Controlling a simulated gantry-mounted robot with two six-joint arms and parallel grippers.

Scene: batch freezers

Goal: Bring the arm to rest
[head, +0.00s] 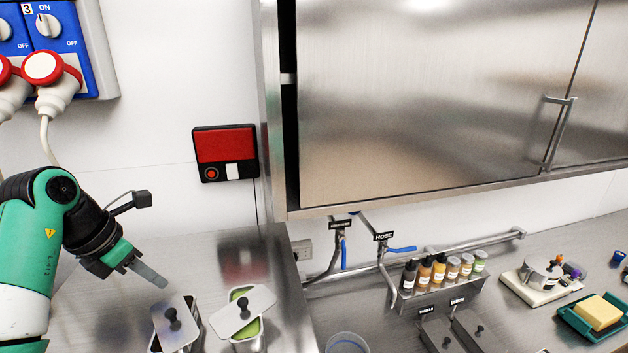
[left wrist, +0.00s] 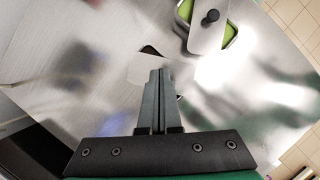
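My left arm comes in from the left in the head view, with its gripper (head: 150,274) above the steel counter, just above and to the left of two lidded containers. In the left wrist view the two fingers (left wrist: 158,88) lie together, shut, with nothing seen between them. My right gripper is in neither view.
A container lid (head: 176,322) with a black knob lies below the gripper. Beside it, a lid (head: 245,311) sits askew on a container with green contents. A red-and-black wall box (head: 225,153) and a steel cabinet (head: 430,100) are behind. A bottle rack (head: 440,291) stands right.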

